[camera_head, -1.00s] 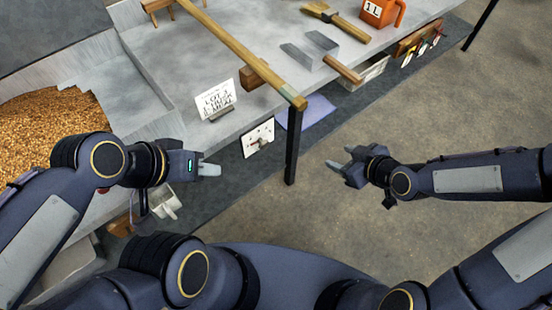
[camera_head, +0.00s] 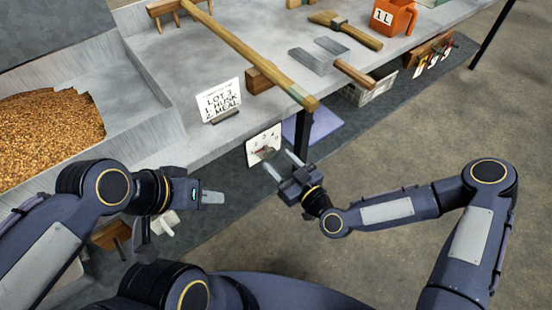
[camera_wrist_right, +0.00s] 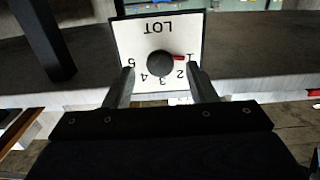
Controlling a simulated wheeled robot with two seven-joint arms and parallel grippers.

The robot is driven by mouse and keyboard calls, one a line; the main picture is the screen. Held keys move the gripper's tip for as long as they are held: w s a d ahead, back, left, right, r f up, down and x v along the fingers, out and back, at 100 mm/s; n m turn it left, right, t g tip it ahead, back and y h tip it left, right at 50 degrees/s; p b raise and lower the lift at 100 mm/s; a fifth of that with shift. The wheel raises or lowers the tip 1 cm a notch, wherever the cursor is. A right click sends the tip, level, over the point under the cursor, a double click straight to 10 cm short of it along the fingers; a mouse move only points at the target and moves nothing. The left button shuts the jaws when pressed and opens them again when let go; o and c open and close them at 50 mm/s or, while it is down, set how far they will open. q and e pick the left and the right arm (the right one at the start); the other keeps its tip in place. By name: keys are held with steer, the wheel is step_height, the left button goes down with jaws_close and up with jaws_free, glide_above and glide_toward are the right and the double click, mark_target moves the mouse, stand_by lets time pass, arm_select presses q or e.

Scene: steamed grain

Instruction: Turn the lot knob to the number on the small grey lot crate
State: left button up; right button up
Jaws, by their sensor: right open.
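The lot dial plate (camera_head: 256,149) is a white panel on the table's front edge. In the right wrist view, the plate (camera_wrist_right: 130,42) appears upside down with "LOT" and numbers 1 to 5. Its round dark knob (camera_wrist_right: 157,64) has a red pointer at 1. My right gripper (camera_head: 281,163) is open just in front of the plate; its fingers (camera_wrist_right: 160,78) lie either side of the knob, with contact unclear.
A card (camera_head: 222,102) reading "LOT 3, 1. HUSK, 2. MEAL" stands on the table (camera_head: 185,125). A dark table leg (camera_head: 304,135) is close to my right gripper.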

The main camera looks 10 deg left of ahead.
steer(key=shift+x, duration=1.05)
steer(key=shift+c, duration=0.2)
steer(key=c, duration=0.9)
